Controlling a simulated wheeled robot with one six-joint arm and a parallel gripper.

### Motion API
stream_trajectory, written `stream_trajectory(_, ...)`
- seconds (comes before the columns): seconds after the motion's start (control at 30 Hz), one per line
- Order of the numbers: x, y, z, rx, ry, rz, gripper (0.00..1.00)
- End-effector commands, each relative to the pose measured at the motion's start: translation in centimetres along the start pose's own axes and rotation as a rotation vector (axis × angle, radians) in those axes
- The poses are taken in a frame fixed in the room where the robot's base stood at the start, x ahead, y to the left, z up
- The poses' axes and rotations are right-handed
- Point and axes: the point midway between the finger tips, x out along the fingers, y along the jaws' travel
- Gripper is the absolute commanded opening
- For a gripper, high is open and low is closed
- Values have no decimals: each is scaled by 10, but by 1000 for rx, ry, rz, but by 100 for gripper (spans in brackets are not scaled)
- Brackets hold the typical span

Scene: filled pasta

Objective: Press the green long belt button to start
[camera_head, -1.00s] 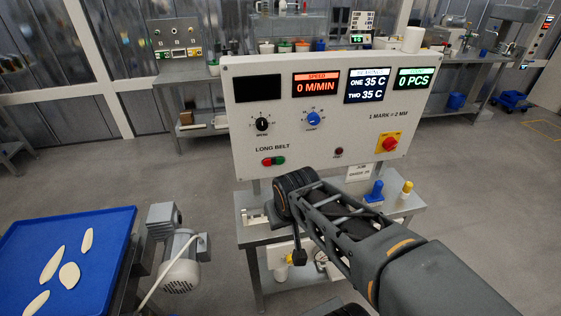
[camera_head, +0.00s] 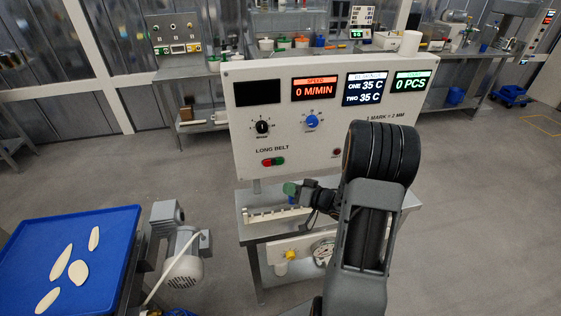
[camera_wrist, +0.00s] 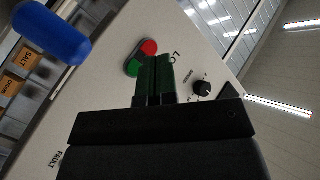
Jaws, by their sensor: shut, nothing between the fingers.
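The long belt button pair sits low on the left of the white control panel (camera_head: 215,141), under the "LONG BELT" label. Its green button (camera_head: 279,160) is on the right and its red button (camera_head: 267,162) on the left. My gripper (camera_head: 290,188) is shut and empty, its green-tipped fingers below and slightly right of the buttons, apart from the panel in the head view. In the wrist view my shut fingers (camera_wrist: 154,62) point at the panel and overlap part of the green button (camera_wrist: 132,66); the red button (camera_wrist: 149,47) shows beyond. Whether they touch cannot be told.
The panel has a black knob (camera_head: 262,127), a blue knob (camera_head: 311,121) and lit displays; the speed display (camera_head: 315,88) reads 0 M/MIN. A blue knob-like object (camera_wrist: 52,33) is close in the wrist view. A blue tray (camera_head: 112,232) with pasta is at left.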

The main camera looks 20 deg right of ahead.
Motion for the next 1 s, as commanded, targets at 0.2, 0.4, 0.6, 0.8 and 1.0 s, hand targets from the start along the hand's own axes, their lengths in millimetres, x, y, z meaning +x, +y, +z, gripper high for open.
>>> stream_trajectory(0.2,-2,-2,2,19,5,-27,0)
stream_trajectory(0.4,-1,-2,1,17,4,-25,0)
stream_trajectory(0.6,5,4,-2,15,4,-25,0)
stream_trajectory(0.8,22,15,-13,14,3,-26,0)
stream_trajectory(1.0,39,28,-26,14,4,-26,0)
